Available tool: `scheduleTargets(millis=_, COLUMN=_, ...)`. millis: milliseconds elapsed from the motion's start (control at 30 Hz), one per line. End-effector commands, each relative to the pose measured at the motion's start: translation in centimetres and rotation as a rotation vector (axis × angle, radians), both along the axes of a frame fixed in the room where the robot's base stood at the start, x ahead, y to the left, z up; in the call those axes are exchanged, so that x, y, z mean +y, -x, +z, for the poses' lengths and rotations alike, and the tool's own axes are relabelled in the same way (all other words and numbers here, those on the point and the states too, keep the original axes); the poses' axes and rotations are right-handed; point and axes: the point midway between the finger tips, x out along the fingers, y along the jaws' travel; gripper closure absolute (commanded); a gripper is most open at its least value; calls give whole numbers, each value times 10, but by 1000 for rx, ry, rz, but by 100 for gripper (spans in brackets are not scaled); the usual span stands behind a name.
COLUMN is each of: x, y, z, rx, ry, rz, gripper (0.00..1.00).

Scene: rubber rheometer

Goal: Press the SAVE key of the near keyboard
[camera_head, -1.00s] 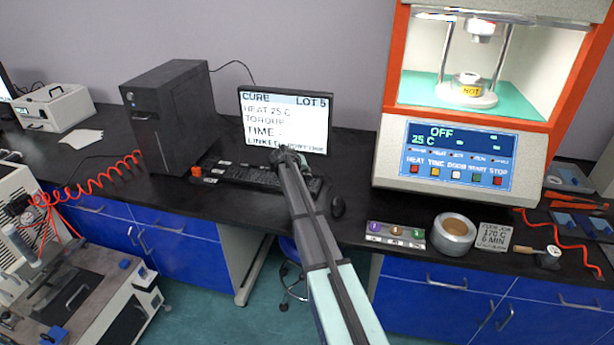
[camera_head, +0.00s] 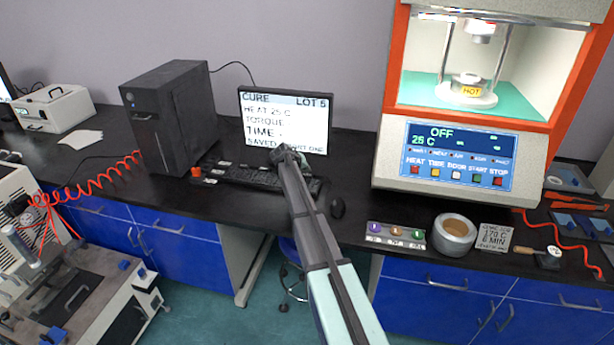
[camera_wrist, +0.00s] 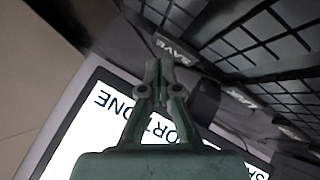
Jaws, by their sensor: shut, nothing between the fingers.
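The near keyboard (camera_head: 250,178) is black and lies on the dark bench in front of the monitor (camera_head: 286,120). The SAVE key (camera_wrist: 177,50), with white lettering, shows in the wrist view at the keyboard's edge. My gripper (camera_wrist: 158,66) is shut and empty, its fingertips right beside the SAVE lettering. I cannot tell whether they touch the key. In the head view my wrist hides part of the keyboard's far right side. The monitor's bottom line begins with SAVED, partly covered by my arm.
The orange and white rheometer (camera_head: 458,155) stands on the right.

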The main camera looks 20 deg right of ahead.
Motion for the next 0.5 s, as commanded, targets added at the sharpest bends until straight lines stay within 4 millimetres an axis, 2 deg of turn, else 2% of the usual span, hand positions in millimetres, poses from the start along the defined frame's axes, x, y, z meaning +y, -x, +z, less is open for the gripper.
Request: scheduleTargets(millis=500, x=0, y=0, z=7, rx=0, ry=0, rz=0, gripper=100)
